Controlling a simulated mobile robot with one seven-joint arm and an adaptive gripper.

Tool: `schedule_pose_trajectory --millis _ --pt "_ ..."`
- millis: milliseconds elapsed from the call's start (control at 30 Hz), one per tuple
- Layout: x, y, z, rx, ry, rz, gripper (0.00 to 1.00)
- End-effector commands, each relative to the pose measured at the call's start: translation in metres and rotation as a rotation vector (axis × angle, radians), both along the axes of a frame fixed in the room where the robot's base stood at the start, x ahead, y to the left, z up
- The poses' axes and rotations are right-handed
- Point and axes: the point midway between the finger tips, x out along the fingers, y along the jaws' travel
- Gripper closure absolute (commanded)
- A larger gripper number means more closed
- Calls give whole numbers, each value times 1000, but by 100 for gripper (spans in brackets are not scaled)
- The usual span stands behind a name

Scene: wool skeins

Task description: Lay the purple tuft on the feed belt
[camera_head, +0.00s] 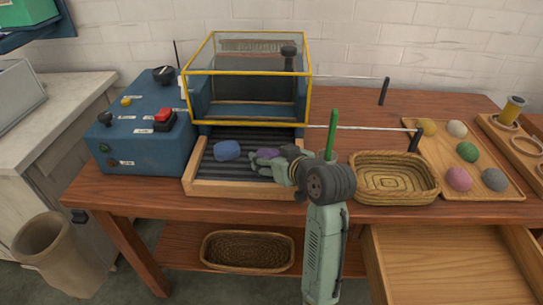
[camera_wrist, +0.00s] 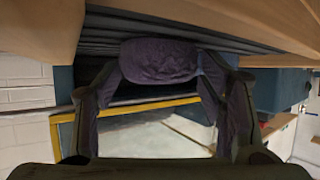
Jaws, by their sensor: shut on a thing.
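The purple tuft (camera_wrist: 158,62) sits between the fingers of my gripper (camera_wrist: 165,85) in the wrist view, and the fingers are shut on it. In the head view my gripper (camera_head: 280,158) is over the right part of the dark ribbed feed belt (camera_head: 240,174). The purple tuft shows there in part (camera_head: 266,154), with the fingers hiding the rest. I cannot tell whether the tuft touches the belt. A blue tuft (camera_head: 227,150) lies on the belt to the left of my gripper.
A yellow-framed clear guard (camera_head: 246,72) stands behind the belt. A blue control box (camera_head: 140,130) with a red button is to the left. A woven basket (camera_head: 395,178) and a wooden tray (camera_head: 483,186) with several coloured tufts are to the right. An open drawer (camera_head: 450,260) juts out at the lower right.

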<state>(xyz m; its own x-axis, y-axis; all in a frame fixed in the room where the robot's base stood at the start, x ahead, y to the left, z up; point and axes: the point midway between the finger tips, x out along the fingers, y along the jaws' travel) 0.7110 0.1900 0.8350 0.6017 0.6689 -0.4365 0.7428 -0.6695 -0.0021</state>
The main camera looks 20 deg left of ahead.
Motion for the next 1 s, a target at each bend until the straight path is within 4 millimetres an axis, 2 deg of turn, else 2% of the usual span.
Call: schedule_pose_trajectory --millis 33,67,367,733,867,1000 --pt "0 0 -3 0 0 0 48" --pt "0 0 -3 0 0 0 36" --pt "0 0 -2 0 0 0 16" --pt "0 0 4 0 0 0 16" --pt "-9 -12 8 1 -3 -3 16" --pt "-27 -32 21 0 -4 -3 16"
